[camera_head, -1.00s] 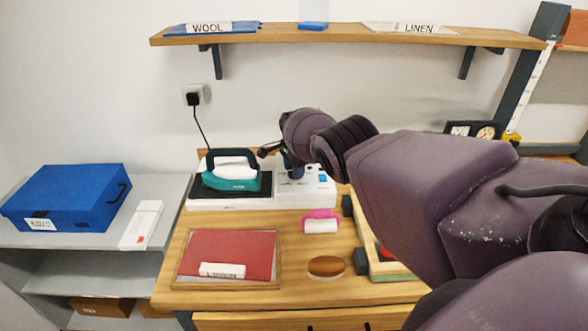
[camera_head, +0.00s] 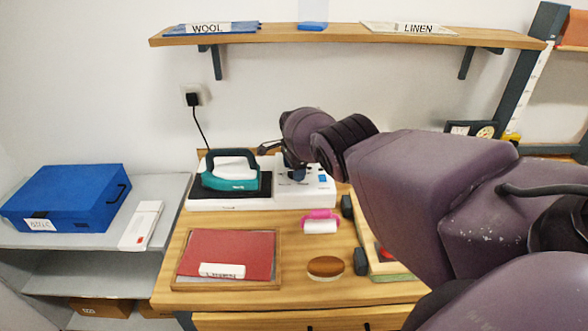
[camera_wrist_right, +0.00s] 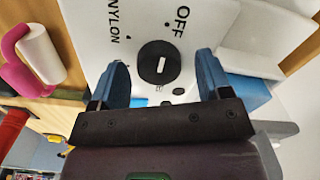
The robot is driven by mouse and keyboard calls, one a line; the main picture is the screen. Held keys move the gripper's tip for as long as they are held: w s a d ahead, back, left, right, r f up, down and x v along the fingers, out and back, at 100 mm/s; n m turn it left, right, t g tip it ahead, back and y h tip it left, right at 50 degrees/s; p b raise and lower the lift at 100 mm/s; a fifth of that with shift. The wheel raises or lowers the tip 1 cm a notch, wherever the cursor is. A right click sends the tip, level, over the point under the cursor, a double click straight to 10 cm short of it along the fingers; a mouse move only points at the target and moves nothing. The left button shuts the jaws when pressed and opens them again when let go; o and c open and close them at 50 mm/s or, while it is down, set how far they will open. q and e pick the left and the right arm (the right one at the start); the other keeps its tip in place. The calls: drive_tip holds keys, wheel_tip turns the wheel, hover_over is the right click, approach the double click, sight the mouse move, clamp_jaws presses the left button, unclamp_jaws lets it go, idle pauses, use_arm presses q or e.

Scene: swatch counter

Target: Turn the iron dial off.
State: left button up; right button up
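The iron dial (camera_wrist_right: 160,63) is a black round knob with a white bar on a white panel. The labels OFF (camera_wrist_right: 181,20) and NYLON (camera_wrist_right: 114,18) are printed beside it. My right gripper (camera_wrist_right: 161,72) is open, with one blue finger on each side of the dial and a visible gap on both sides. In the head view my right gripper (camera_head: 291,172) is over the right part of the white iron station (camera_head: 318,190) and mostly covers the dial. The teal and white iron (camera_head: 232,172) rests on the station's dark pad. My left gripper is not in view.
A pink and white lint roller (camera_head: 320,222), a brown oval brush (camera_head: 326,267) and a red swatch in a tray (camera_head: 227,285) are on the wooden counter in front. A blue box (camera_head: 68,198) is on the grey shelf at left. A wall shelf (camera_head: 300,38) runs above.

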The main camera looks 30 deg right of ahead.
drive_tip(key=shift+r, duration=0.1)
idle(0.3)
drive_tip(key=shift+w+r, duration=0.1)
drive_tip(key=shift+r, duration=1.1)
wheel_tip(320, 180, up, 8)
drive_tip(key=shift+p, duration=0.3)
